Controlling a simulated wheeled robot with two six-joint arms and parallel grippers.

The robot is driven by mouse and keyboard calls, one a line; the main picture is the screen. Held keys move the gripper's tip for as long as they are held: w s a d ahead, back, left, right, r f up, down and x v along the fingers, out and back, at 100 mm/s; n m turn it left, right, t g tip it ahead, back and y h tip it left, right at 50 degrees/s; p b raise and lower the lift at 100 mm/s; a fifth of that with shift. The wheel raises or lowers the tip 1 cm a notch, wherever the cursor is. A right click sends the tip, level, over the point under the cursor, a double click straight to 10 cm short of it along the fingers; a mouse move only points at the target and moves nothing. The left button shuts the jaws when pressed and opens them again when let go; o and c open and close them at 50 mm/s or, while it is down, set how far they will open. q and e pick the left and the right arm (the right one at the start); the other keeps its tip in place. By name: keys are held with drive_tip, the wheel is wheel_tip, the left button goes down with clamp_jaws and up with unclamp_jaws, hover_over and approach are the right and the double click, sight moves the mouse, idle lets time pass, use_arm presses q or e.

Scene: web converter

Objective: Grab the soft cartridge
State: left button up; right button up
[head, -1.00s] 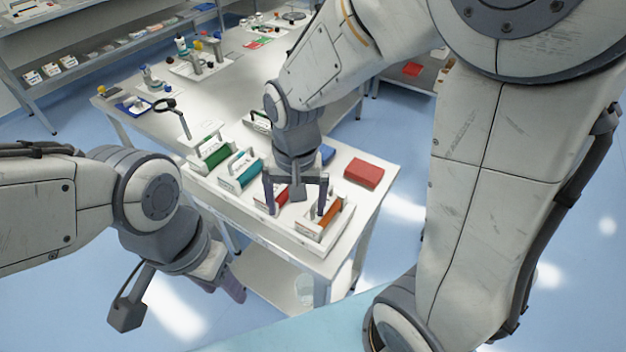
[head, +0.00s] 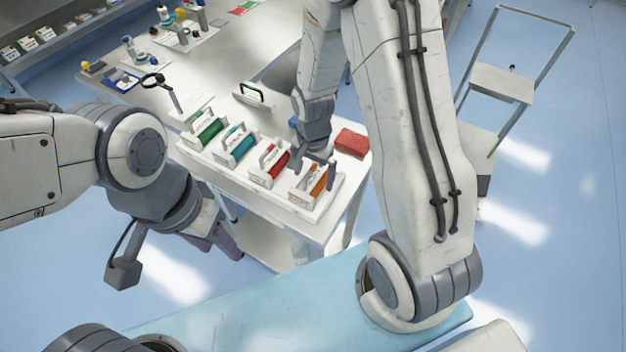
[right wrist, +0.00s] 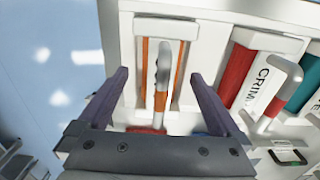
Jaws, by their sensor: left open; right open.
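Several handled cartridges stand in a row in a white rack (head: 225,180) at the table's front edge: green (head: 208,133), teal (head: 238,147), red (head: 275,165) and orange (head: 319,184). I cannot read which one is labelled soft. My right gripper (head: 314,168) is open over the orange end of the row. In the right wrist view, the orange cartridge (right wrist: 180,75) and its white handle lie between the open fingers of this gripper (right wrist: 160,76), with no grip on them. The red cartridge (right wrist: 237,75), marked "CRIM…", is beside it. My left gripper (head: 222,245) is open and empty, left of the table.
A red box (head: 352,142) lies behind the orange cartridge. A black ring on a stand (head: 154,80) is at the table's left. Small bottles and trays stand farther back. A trolley (head: 502,82) stands on the right. The floor between is clear.

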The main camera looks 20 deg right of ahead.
drive_tip(key=shift+f, duration=0.75)
clamp_jaws()
drive_tip(key=shift+r, duration=0.15)
